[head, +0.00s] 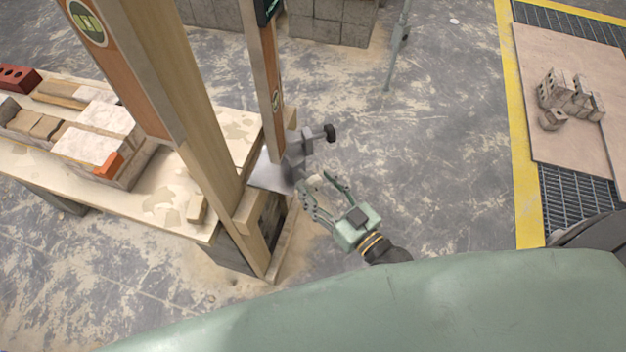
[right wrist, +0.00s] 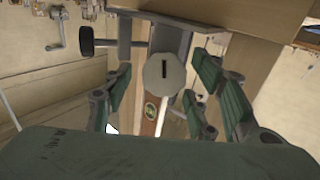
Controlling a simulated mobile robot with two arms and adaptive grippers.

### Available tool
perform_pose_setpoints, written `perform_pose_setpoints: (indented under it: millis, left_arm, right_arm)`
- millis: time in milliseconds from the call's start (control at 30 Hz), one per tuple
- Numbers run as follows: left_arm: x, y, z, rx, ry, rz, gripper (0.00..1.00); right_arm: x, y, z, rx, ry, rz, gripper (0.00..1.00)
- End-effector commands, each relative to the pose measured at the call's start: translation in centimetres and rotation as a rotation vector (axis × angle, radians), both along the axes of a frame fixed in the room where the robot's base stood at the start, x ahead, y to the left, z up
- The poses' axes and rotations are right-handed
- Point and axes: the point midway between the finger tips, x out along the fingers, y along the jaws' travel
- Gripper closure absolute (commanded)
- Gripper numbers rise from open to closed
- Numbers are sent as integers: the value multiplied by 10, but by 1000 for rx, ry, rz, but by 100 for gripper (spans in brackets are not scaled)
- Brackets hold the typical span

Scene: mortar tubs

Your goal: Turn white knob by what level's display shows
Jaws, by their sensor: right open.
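The pale round knob (right wrist: 163,76) with a dark slot shows in the right wrist view, between the two fingers of my open right gripper (head: 318,180). I cannot tell whether the fingers touch it. In the head view my right gripper is beside a grey metal clamp (head: 292,160) at the bench's right end. The slim orange level (head: 267,75) stands upright above the clamp. Its dark display (head: 267,10) with green marks is cut off by the top edge, and I cannot read it. My left gripper is not in view.
A black-ended handle (head: 329,132) sticks out from the clamp. A thick wooden post (head: 200,125) stands left of the level. Bricks and blocks lie on the bench (head: 165,195). A pallet board (head: 560,130) with grey blocks lies at the right.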

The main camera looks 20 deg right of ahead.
Motion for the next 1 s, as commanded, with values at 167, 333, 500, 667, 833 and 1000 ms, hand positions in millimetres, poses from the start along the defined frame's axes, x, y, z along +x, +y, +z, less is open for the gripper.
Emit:
perform_pose_setpoints:
  millis: [167,333,500,667,833,1000]
  left_arm:
    - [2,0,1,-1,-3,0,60]
    - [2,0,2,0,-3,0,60]
    - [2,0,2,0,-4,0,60]
    - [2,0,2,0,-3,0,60]
    - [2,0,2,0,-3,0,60]
    - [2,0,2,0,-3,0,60]
  right_arm:
    - [17,7,0,2,0,0,48]
    - [20,8,0,2,2,0,48]
    - [20,8,0,2,2,0,49]
    - [20,8,0,2,2,0,63]
    - [20,8,0,2,1,0,78]
    - [20,7,0,2,0,-1,92]
